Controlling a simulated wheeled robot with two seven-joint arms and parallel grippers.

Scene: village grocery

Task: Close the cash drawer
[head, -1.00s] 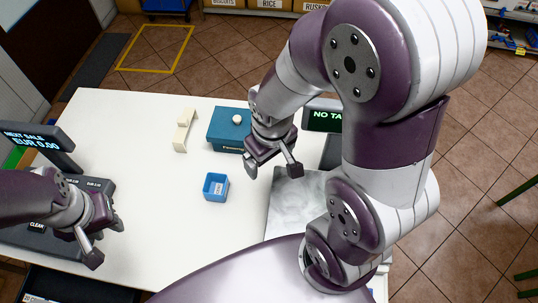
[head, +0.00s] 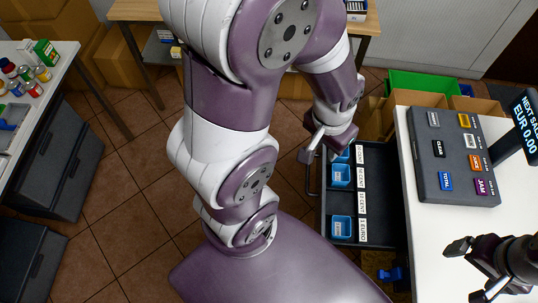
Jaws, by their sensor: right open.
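The cash drawer (head: 374,183) is a dark tray pulled out to the left of the white counter in the head view. It holds several blue coin cups along its left side, with white labels beside them such as "1 EURO". A bar handle (head: 313,186) runs along its left front. My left gripper (head: 325,156) is over the far front corner of the drawer, close to the handle's far end. Whether it touches is unclear, and its finger gap is hard to make out. My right gripper (head: 466,271) is open and empty above the counter, right of the drawer.
The cash register keypad (head: 452,155) and its price display (head: 526,120) stand on the white counter (head: 428,230). A green crate (head: 420,84) and cardboard boxes are behind the drawer. A table with groceries (head: 30,75) is at far left. Tiled floor lies free between.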

